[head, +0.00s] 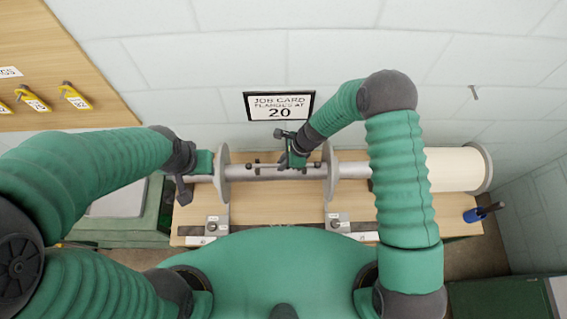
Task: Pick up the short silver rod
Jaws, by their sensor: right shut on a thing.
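A thin silver rod (268,165) runs left to right just above the thick silver shaft (262,174), between two round grey flanges. My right gripper (291,160) comes down from above and is shut on this rod near its middle. Small dark knobs show along the rod's line; I cannot tell whether they belong to it or to the shaft. I cannot tell whether the rod touches the shaft. My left gripper (184,188) is by the left end of the shaft, outside the left flange (222,172); its finger gap is not clear.
The shaft spans a wooden bench (275,212) with two metal brackets at the front. A cream roll (455,170) is at the right, beside a blue-handled tool (484,212). A job card reading 20 (279,106) hangs on the wall. Yellow tagged items (75,96) hang on a board.

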